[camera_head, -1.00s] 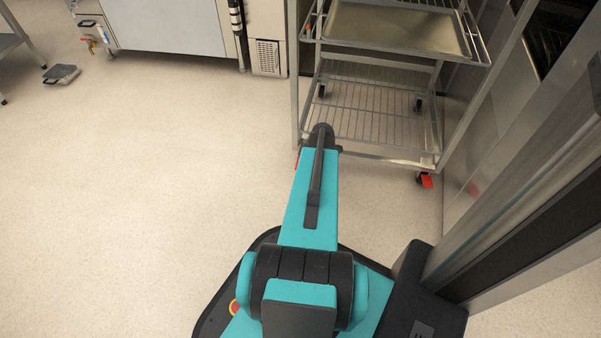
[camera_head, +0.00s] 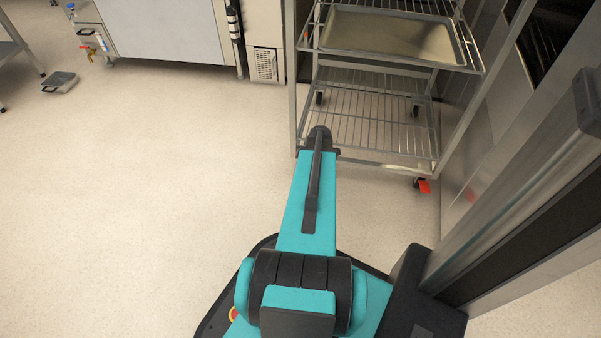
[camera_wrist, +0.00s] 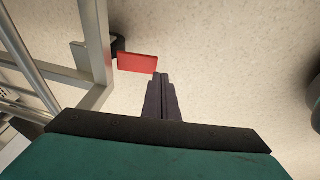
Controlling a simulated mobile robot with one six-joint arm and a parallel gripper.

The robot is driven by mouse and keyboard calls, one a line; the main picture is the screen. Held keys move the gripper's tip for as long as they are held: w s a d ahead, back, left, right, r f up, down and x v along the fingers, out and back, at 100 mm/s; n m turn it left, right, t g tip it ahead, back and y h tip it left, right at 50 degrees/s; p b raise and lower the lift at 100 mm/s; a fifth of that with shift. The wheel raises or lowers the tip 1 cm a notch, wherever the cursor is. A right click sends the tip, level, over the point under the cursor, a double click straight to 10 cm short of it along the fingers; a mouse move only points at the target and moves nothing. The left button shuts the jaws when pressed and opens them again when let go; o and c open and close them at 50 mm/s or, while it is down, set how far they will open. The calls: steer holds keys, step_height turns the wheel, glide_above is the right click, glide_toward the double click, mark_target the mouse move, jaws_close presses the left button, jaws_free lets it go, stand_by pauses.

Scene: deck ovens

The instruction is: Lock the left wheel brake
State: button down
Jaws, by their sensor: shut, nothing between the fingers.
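A red brake pedal (camera_wrist: 137,63) on a dark caster (camera_wrist: 118,46) shows in the wrist view, at the corner of a metal rack frame (camera_wrist: 93,45). It sticks out flat over the floor. My gripper (camera_wrist: 161,76) is shut and empty, with its fingertips right beside the pedal's right end; I cannot tell whether they touch. In the head view my arm hides my gripper and the rack's left front caster. The rack's right front caster shows another red pedal (camera_head: 424,186).
The wire rack (camera_head: 380,155) holds a metal tray (camera_head: 345,48) on an upper shelf. A steel oven front (camera_head: 490,160) stands close on the right. A grey scale (camera_head: 60,82) lies on the floor at far left. The floor left of my arm is clear.

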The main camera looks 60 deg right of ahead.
steer(key=a+p+v, duration=0.2)
steer(key=p+v, duration=0.2)
steer(key=v, duration=0.8)
steer(key=shift+s+p, duration=0.2)
steer(key=shift+p, duration=0.2)
